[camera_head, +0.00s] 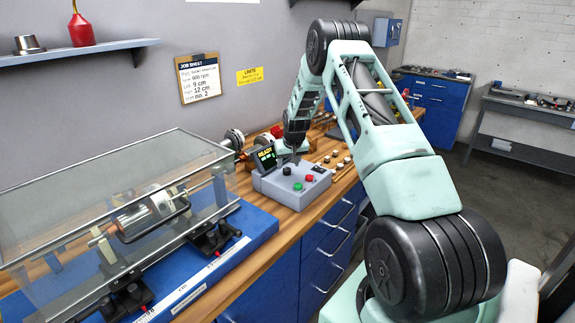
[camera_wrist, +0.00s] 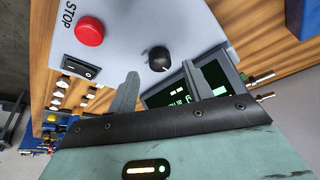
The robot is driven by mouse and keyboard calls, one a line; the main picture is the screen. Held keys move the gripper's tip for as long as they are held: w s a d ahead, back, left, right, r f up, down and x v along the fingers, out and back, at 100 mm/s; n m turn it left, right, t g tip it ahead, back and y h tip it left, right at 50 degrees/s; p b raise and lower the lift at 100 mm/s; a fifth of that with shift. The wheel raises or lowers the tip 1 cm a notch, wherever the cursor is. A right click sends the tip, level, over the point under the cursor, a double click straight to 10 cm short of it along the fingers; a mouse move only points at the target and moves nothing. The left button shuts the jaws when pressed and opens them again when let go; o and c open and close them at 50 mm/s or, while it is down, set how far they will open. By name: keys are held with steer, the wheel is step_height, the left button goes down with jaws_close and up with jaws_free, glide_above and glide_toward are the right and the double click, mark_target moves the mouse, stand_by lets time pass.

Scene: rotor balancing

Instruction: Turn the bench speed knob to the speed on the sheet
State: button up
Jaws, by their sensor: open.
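The speed knob (camera_wrist: 159,59) is a round black knob with a pale mark, on the grey control box (camera_wrist: 205,25) beside its lit display (camera_wrist: 172,93). In the head view the knob (camera_head: 287,171) shows on top of the box (camera_head: 275,187). My gripper (camera_wrist: 160,70) is open, with one finger to each side of the knob in the wrist view; the fingers appear apart from it. In the head view my gripper (camera_head: 293,153) is above the back of the box. The job sheet (camera_head: 198,80) on the wall reads 600 rpm.
A red STOP button (camera_wrist: 90,32) and a black rocker switch (camera_wrist: 80,68) sit near the knob. A green button (camera_head: 297,186) is on the box. A clear guard (camera_head: 110,190) covers a rotor on the left. Small parts (camera_head: 340,163) lie right of the box.

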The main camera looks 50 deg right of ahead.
mark_target(286, 170)
steer(key=shift+p+x, duration=0.3)
steer(key=shift+x, duration=1.35)
steer(key=c, duration=1)
steer(key=shift+o, duration=0.2)
steer(key=shift+m+b, duration=0.3)
steer(key=shift+b, duration=0.05)
steer(key=shift+w+a+f+m+h+b, duration=0.2)
steer(key=shift+m+h+b, duration=0.2)
steer(key=shift+m+b, duration=0.45)
steer(key=shift+m+g+h+b, duration=0.3)
steer(key=shift+m+g+b, duration=0.2)
steer(key=shift+m+b, duration=0.65)
steer(key=shift+w+r+m+g+h+b, duration=0.15)
steer(key=shift+m+g+b, duration=0.35)
steer(key=shift+m, duration=0.8)
steer(key=shift+r+m+g+h+b, duration=0.1)
steer(key=shift+m+g+h+b, duration=0.25)
steer(key=shift+m, duration=0.95)
